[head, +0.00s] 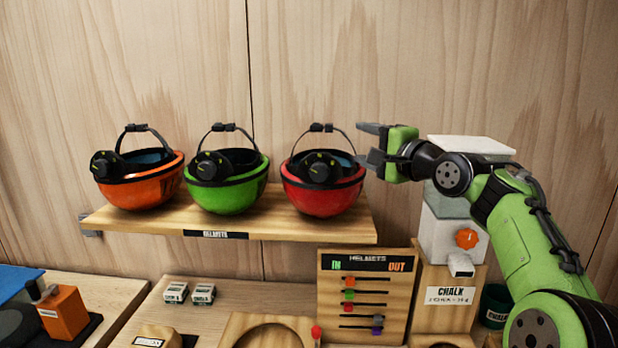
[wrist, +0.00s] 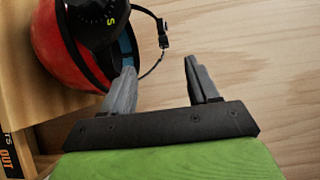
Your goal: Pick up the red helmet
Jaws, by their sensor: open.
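The red helmet (head: 322,195) sits upside down at the right end of the wooden shelf (head: 280,222), its black dial facing front and its strap arching up. My gripper (head: 368,146) is open just right of the helmet, its fingers pointing left at about the height of the rim and strap. In the wrist view, the red helmet (wrist: 62,52) fills the upper left. My gripper's fingers (wrist: 165,85) are spread there, with the left finger overlapping the helmet's rim in the picture. Nothing is between the fingers but wall and part of the strap. I cannot tell whether the finger touches the rim.
A green helmet (head: 225,195) and an orange helmet (head: 140,188) stand left on the same shelf. A chalk dispenser (head: 447,235) stands under my arm. A helmet in/out board (head: 365,290) is below the shelf. The wooden wall (head: 300,60) is close behind; space above the helmets is free.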

